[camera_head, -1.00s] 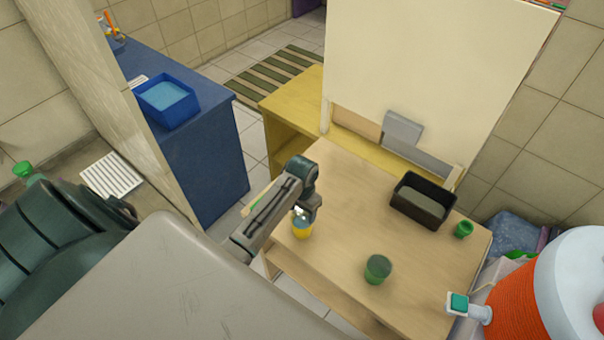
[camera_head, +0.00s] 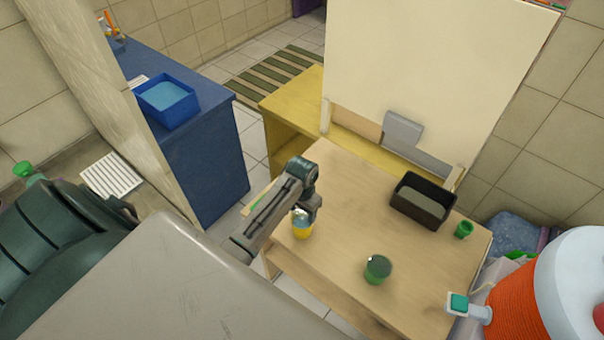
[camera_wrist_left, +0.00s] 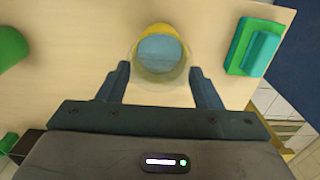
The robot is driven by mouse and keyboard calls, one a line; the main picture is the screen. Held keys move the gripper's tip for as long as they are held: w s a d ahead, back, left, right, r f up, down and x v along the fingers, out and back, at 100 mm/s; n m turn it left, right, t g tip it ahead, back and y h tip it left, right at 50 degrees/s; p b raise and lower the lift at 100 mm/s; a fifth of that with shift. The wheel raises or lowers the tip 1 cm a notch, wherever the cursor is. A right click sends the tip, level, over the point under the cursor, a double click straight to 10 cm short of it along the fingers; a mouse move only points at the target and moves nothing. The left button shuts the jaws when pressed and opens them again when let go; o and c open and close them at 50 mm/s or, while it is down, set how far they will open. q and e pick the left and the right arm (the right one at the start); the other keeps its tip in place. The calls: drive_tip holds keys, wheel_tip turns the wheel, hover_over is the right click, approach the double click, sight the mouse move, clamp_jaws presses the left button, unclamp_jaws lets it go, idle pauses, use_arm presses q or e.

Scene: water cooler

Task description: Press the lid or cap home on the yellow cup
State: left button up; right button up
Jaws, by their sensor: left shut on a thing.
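The yellow cup (camera_head: 302,231) stands on the wooden table, under my left gripper (camera_head: 304,213). In the left wrist view, the yellow cup (camera_wrist_left: 157,30) shows as a yellow rim around a light blue inside. A clear, round lid (camera_wrist_left: 160,92) lies between the fingertips of my left gripper (camera_wrist_left: 160,88), which is shut on it. The lid overlaps the cup in this view and reaches a little nearer to my wrist than the yellow rim. I cannot tell whether lid and cup touch. My right gripper is not in view.
A green cup (camera_head: 377,271) and a smaller green cup (camera_head: 464,230) stand on the table (camera_head: 335,262) with a black bin (camera_head: 402,205). A green and teal block (camera_wrist_left: 258,48) lies near the table edge. An orange cooler (camera_head: 515,305) stands at lower right.

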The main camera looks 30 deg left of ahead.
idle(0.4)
use_arm(q)
drive_tip(key=o, duration=1.4)
drive_tip(key=shift+r, duration=0.1)
drive_tip(key=shift+r, duration=3.4)
